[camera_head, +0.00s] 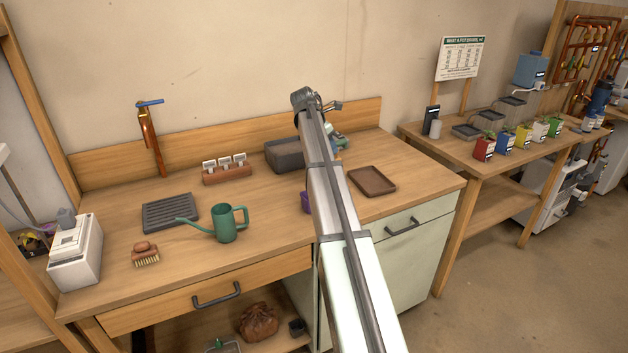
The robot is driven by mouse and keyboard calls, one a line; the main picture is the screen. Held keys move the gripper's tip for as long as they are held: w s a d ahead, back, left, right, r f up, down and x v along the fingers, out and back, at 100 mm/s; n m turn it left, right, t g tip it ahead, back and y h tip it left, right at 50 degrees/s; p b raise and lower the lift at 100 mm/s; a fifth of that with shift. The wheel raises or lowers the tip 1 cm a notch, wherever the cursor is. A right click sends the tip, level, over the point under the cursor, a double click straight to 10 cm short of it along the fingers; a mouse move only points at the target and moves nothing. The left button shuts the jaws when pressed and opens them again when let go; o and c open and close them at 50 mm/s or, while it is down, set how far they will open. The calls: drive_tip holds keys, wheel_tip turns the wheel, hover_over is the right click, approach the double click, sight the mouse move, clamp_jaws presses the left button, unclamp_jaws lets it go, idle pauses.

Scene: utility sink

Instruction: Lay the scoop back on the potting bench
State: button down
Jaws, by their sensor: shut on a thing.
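My arm reaches up through the middle of the picture over the near wooden bench (275,232). The arm's far end is near the bench's backboard, and my gripper cannot be made out; it seems to be hidden behind the arm. I do not see a scoop. A small teal and grey shape (341,142) shows just right of the arm, too covered to name. A second wooden bench (480,172) stands at the right, with several coloured plant pots; the pictures do not settle which bench is the potting bench.
The near bench holds a green watering can (228,224), a ribbed tray (170,213), a brush (145,255), a white device (76,253), a grey bin (284,155) and a brown tray (372,181). A purple thing (305,202) is partly hidden. A chart (460,58) is behind the right bench.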

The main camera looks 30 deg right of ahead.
drive_tip(key=w+a+f, duration=0.2)
drive_tip(key=w+f, duration=0.2)
drive_tip(key=w, duration=0.4)
drive_tip(key=shift+m+g+y, duration=0.3)
drive_tip(key=shift+m+g, duration=0.1)
drive_tip(key=shift+m, duration=0.3)
drive_tip(key=shift+s+a+f, duration=0.1)
drive_tip(key=shift+f, duration=2.3)
drive_tip(key=shift+a+f, duration=0.1)
drive_tip(key=shift+f, duration=2.3)
drive_tip(key=shift+f, duration=0.15)
drive_tip(key=c, duration=0.8)
unclamp_jaws()
drive_tip(key=shift+c, duration=0.2)
drive_tip(key=v, duration=1.2)
drive_tip(key=shift+r, duration=0.2)
